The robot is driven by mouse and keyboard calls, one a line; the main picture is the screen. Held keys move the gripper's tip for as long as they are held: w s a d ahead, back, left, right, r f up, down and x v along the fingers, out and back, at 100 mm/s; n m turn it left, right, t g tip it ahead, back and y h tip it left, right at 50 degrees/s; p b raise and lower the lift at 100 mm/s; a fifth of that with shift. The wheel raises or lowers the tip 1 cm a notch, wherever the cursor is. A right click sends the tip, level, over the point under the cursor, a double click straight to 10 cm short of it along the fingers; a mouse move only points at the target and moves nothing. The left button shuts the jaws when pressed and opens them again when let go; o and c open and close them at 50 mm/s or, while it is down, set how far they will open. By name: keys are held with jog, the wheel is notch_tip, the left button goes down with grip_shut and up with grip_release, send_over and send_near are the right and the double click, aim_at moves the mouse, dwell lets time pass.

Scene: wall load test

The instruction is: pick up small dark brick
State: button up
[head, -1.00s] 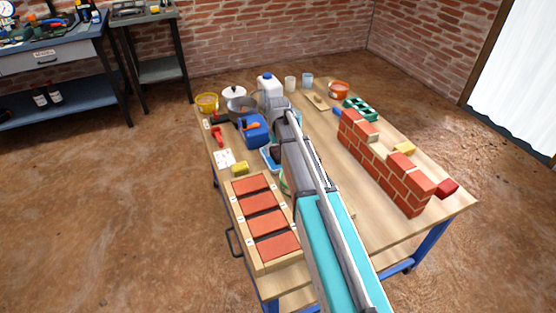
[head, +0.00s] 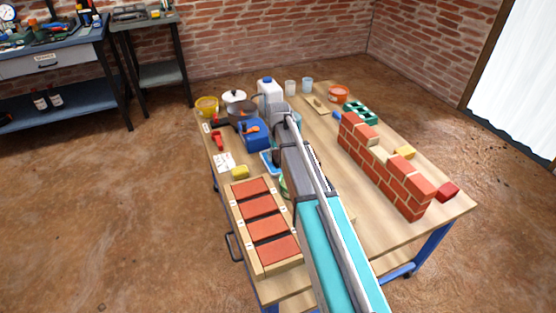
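I cannot make out a small dark brick in the head view; my arm covers the middle of the table and may hide it. My arm reaches from the bottom edge up over the table, with its far end near the blue tool case (head: 257,134) and the white jug (head: 269,92). My gripper's fingers are hidden, so I cannot see whether they hold anything. A wooden tray with several red bricks (head: 262,207) lies left of my arm. A stepped red brick wall (head: 387,170) stands to the right, with a pale block (head: 379,154) in its top step.
A yellow sponge (head: 240,171), a blue tray (head: 268,163) and a pot (head: 242,110) lie left of my arm. A yellow block (head: 404,152) and a red block (head: 448,191) are beyond the wall. Bare wooden tabletop (head: 375,232) shows before the wall.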

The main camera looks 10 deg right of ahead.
jog(key=c, duration=0.5)
jog(key=shift+r, duration=0.1)
jog(key=shift+r+p, duration=0.95)
jog(key=shift+p, duration=0.1)
jog(key=s+r+p, duration=0.3)
jog(key=s, duration=0.1)
jog(key=s+r+p, duration=0.4)
jog(key=s, duration=0.1)
jog(key=s+r+p, duration=0.4)
jog(key=s, duration=0.1)
jog(key=o, duration=0.7)
jog(key=c, duration=0.5)
